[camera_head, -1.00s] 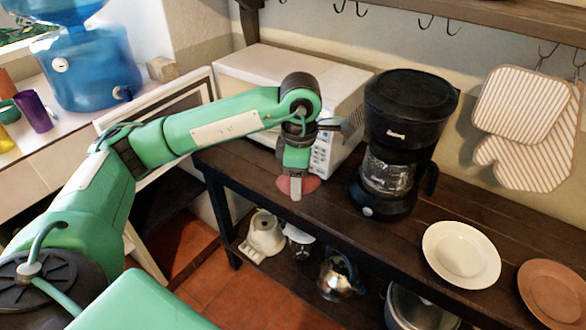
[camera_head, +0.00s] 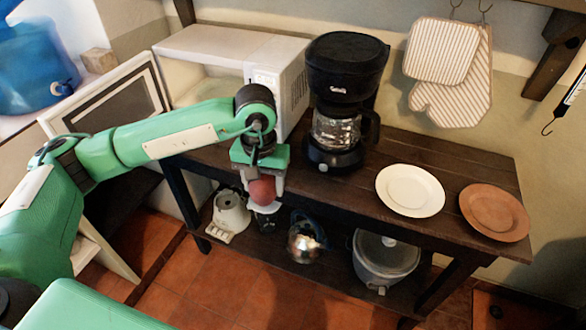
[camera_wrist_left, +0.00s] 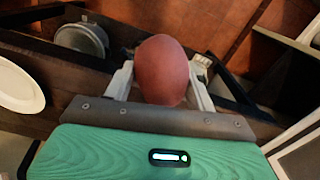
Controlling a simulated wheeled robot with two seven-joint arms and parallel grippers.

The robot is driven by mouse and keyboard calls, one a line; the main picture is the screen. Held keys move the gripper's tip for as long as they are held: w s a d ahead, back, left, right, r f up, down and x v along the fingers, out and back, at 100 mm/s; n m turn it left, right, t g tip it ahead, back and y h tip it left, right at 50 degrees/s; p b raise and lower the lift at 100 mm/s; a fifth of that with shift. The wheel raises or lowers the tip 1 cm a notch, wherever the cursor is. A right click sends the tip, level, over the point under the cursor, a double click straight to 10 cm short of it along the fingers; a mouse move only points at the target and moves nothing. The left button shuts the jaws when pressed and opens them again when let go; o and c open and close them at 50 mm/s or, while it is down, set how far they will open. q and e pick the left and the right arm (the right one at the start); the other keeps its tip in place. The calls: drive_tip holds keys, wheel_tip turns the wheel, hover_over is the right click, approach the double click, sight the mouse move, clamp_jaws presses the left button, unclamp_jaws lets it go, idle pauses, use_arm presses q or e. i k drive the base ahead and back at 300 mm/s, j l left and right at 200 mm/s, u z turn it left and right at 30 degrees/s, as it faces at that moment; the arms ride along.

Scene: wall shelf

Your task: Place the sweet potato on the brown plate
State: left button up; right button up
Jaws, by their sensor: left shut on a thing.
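The sweet potato (camera_head: 262,191) is reddish and rounded. My left gripper (camera_head: 262,184) is shut on it and holds it in front of the shelf's front edge, with the fingers pointing down. In the left wrist view the sweet potato (camera_wrist_left: 162,70) sits between the two pale fingers (camera_wrist_left: 160,88). The brown plate (camera_head: 494,211) lies empty at the right end of the wooden shelf top, well to the right of my left gripper. My right gripper is not in view.
A white plate (camera_head: 410,190) lies left of the brown plate. A black coffee maker (camera_head: 344,100) stands behind and right of my left gripper. A microwave (camera_head: 275,75) with its door (camera_head: 105,90) open is behind my left arm. A kettle (camera_head: 305,240) and a pot (camera_head: 385,258) stand on the lower shelf.

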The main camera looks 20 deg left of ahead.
sight(488, 217)
drive_tip(key=l, duration=0.5)
drive_tip(key=i+l, duration=0.15)
drive_tip(key=l, duration=0.3)
drive_tip(key=i+l, duration=0.1)
drive_tip(key=l, duration=0.9)
drive_tip(key=i+l+z, duration=0.1)
drive_tip(key=l, duration=0.4)
